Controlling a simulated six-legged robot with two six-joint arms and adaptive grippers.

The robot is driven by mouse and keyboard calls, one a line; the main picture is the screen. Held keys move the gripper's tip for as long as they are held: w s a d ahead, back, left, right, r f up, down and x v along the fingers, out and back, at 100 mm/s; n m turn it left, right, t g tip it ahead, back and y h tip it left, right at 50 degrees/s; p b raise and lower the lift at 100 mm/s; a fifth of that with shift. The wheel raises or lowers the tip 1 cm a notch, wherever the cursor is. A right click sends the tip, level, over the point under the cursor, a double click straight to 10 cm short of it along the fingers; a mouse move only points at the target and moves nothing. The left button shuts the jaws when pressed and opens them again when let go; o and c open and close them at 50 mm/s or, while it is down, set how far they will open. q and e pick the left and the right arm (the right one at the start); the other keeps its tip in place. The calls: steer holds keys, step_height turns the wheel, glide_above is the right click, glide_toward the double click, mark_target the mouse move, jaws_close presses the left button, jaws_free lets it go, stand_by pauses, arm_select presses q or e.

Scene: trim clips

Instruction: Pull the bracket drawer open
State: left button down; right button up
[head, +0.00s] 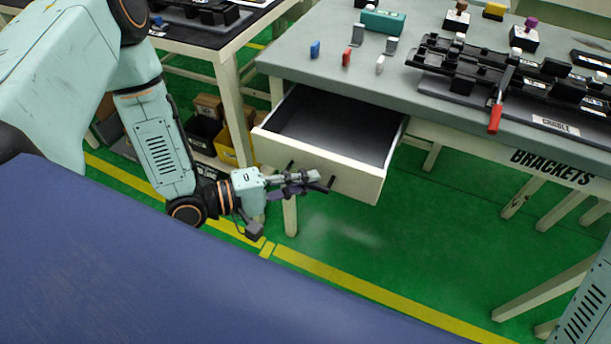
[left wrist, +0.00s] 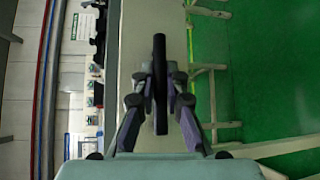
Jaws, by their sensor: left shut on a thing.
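The bracket drawer (head: 354,184) hangs pulled out from under the grey-topped table, with a cream front and a dark inside that looks empty. Its black bar handle (head: 331,184) sticks out from the front. My left gripper (head: 312,178) is at the front of the drawer, shut on the handle. In the left wrist view the fingers (left wrist: 160,88) close around the black handle (left wrist: 160,55) from both sides, with the pale drawer front (left wrist: 135,40) behind it. My right gripper is out of view.
The table top (head: 300,62) holds small coloured blocks, a teal box (head: 383,22) and black fixtures (head: 470,70). A red-handled tool (head: 495,118) overhangs its front edge. A BRACKETS label (head: 552,167) is at right. Bins (head: 203,132) stand left of the drawer. Green floor ahead is clear.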

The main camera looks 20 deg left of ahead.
arm_select(q)
steer(key=c, duration=1.4)
jaws_free()
steer(key=shift+o, duration=0.2)
steer(key=v, duration=0.7)
steer(key=shift+s+a, duration=0.2)
steer(key=shift+s, duration=0.1)
